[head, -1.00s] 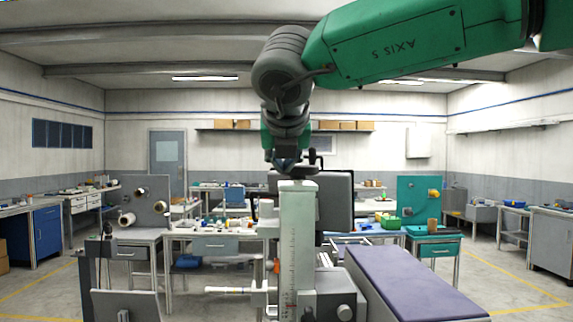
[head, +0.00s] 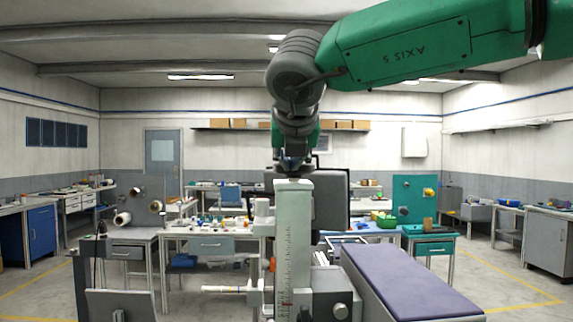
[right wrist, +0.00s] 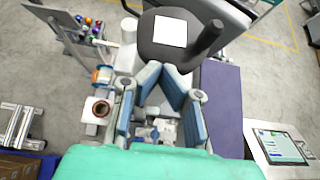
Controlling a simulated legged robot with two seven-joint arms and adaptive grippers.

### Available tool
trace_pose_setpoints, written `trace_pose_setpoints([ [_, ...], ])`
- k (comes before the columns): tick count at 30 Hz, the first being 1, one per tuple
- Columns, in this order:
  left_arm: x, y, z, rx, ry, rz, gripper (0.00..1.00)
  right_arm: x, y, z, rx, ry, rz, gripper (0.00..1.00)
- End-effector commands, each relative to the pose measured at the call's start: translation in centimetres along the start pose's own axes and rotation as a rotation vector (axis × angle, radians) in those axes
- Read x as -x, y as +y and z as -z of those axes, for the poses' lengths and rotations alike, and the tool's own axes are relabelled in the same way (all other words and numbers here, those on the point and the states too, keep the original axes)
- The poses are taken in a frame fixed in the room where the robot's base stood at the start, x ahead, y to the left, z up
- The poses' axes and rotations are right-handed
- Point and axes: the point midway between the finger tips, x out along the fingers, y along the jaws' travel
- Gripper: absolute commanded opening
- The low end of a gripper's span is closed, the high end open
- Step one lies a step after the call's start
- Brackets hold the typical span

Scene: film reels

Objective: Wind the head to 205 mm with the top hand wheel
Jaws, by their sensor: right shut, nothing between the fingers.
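The pale upright column (head: 293,235) with a millimetre scale stands in the middle of the head view. A red mark (head: 286,305) sits low on the scale; its figures are too small to read. My right gripper (head: 291,166) points down at the column's top and partly covers it. In the right wrist view its blue-padded fingers (right wrist: 164,76) are shut with nothing held, next to the dark round hand wheel (right wrist: 168,52). The wheel carries a white square and an upright dark handle (right wrist: 211,38) at its right. I cannot tell whether the fingers touch the wheel. My left gripper is not in view.
A purple-topped bench (head: 400,280) lies right of the column. A dark panel (head: 333,200) stands behind the column. Workbenches with small parts line the back. A tablet (right wrist: 282,146) lies at the lower right of the wrist view.

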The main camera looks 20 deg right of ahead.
Motion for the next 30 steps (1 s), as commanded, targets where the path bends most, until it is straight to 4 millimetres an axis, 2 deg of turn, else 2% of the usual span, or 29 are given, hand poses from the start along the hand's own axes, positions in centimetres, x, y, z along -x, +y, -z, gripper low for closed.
trace_pose_setpoints([
  [30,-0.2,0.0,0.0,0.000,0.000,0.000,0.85,-0.6,-1.4,-0.3,0.000,0.002,0.001,0.00],
])
